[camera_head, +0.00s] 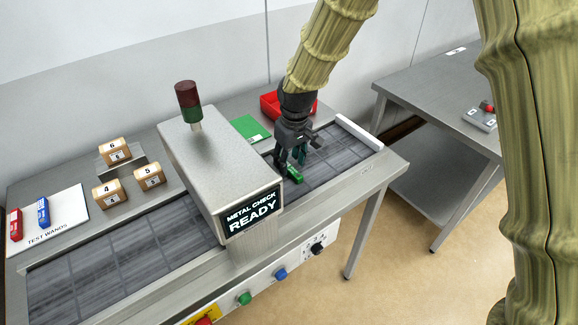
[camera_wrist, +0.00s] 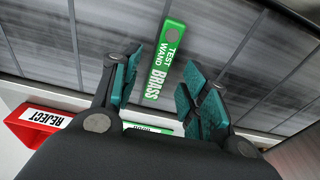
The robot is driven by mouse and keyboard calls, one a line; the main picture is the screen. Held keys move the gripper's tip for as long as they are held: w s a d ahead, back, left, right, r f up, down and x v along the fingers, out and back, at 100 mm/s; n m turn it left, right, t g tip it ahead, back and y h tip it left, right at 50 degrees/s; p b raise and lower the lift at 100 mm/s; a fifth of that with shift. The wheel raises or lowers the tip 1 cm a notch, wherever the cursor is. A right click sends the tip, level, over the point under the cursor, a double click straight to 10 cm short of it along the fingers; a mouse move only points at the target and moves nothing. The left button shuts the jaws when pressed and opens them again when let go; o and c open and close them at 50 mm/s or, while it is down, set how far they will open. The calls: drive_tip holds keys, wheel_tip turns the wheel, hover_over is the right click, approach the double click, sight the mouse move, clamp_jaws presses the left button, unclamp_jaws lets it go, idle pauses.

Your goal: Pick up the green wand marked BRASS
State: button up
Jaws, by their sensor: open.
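The green wand marked TEST WAND BRASS (camera_wrist: 163,62) lies on the dark conveyor belt (camera_wrist: 228,30), to the right of the metal detector hood (camera_head: 218,160). In the head view part of the wand (camera_head: 295,175) shows just beneath and beside my fingers. My gripper (camera_head: 292,162) points down over the belt, close above the wand. In the wrist view my gripper (camera_wrist: 158,92) is open, with teal finger pads on either side of the wand's near end. Nothing is held. Whether the pads touch the wand cannot be told.
The hood's screen reads METAL CHECK READY (camera_head: 251,211). A red REJECT bin (camera_head: 270,104) and a green card (camera_head: 250,128) sit behind the belt. Red (camera_head: 15,224) and blue (camera_head: 43,211) wands lie on a white mat (camera_head: 68,212) at left, near numbered blocks (camera_head: 107,194).

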drive_tip(key=shift+f, duration=1.1)
drive_tip(key=shift+w, duration=0.1)
clamp_jaws()
